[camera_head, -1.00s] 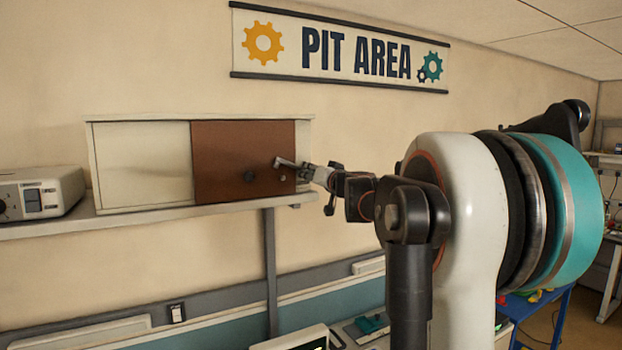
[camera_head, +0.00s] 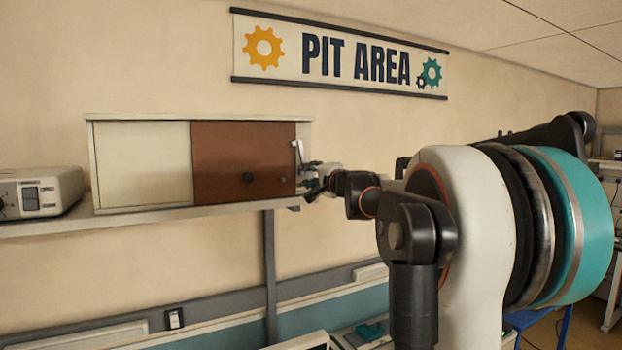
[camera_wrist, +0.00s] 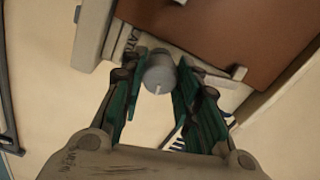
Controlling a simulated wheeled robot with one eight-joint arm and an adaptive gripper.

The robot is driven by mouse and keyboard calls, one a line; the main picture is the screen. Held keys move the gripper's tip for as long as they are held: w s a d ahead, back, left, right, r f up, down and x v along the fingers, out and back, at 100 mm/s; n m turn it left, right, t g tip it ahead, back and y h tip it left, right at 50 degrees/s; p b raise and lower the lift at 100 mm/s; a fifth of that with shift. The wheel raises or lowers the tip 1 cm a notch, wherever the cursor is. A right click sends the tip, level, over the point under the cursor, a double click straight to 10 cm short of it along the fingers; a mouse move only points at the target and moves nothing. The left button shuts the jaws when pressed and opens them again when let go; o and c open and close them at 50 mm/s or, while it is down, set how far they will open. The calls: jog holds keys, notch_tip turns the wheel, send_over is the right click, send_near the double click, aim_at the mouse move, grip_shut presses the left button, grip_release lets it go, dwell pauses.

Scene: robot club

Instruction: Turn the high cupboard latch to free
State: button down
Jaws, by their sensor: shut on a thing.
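The high cupboard (camera_head: 141,165) sits on a wall shelf, with a pale left part and a brown door (camera_head: 225,155) with a dark round knob (camera_head: 248,178). A thin light latch lever (camera_head: 299,150) stands nearly upright at the door's right edge. My gripper (camera_head: 312,180) is at the cupboard's right end, just below the lever. In the wrist view, the fingers of my gripper (camera_wrist: 158,90) are shut around a grey cylindrical knob (camera_wrist: 160,73) with a white line on its face. The brown door (camera_wrist: 230,30) fills the upper right. The lettering beside the knob is partly hidden.
The shelf (camera_head: 150,221) carries a grey-white device (camera_head: 38,191) left of the cupboard. A dark upright bracket (camera_head: 270,270) stands below the shelf. A PIT AREA banner (camera_head: 290,55) hangs above. The wall between cupboard and banner is clear.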

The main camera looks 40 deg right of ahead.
jog(key=shift+m, duration=1.2)
jog(key=c, duration=1.2)
grip_release()
jog(key=shift+v, duration=3.85)
